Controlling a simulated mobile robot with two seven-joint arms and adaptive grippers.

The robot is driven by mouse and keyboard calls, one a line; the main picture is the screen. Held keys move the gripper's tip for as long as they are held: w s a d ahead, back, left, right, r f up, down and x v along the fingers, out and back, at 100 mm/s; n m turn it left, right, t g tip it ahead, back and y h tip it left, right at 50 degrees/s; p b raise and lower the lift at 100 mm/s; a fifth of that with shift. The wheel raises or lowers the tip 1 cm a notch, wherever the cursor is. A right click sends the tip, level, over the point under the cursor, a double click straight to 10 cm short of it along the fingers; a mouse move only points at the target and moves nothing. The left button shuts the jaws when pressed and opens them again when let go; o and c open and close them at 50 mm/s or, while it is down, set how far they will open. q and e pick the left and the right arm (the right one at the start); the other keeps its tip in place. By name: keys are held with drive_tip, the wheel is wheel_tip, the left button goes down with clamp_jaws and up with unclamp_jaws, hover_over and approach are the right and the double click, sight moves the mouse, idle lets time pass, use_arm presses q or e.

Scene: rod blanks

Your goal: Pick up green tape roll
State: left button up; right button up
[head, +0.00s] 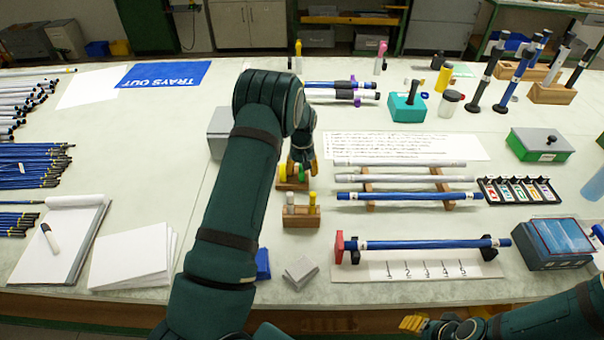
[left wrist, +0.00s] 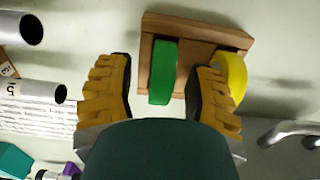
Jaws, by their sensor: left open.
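The green tape roll (left wrist: 162,72) stands on edge in a wooden holder (left wrist: 190,32) in the left wrist view. A yellow tape roll (left wrist: 233,78) stands beside it in the same holder. My left gripper (left wrist: 160,98) is open, with its yellow ribbed fingers on either side of the green roll; I see gaps and cannot tell how deep they reach. The right finger lies between the two rolls. In the head view my left gripper (head: 299,166) is over the holder (head: 293,185), mostly hiding the rolls. My right gripper (head: 414,323) is at the bottom edge, its opening unclear.
A small wooden block with upright yellow and white items (head: 301,216) stands just in front of the holder. A rack with silver and blue rods (head: 405,196) lies to the right. A grey box (head: 219,134) is behind my left arm. Papers (head: 130,258) lie at the left.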

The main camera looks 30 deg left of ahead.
use_arm(q)
drive_tip(key=shift+a+f, duration=0.1)
drive_tip(key=shift+f, duration=0.4)
drive_tip(key=shift+r, duration=0.1)
drive_tip(key=shift+c, duration=0.7)
clamp_jaws()
wheel_tip(320, 180, up, 10)
drive_tip(key=shift+p, duration=0.5)
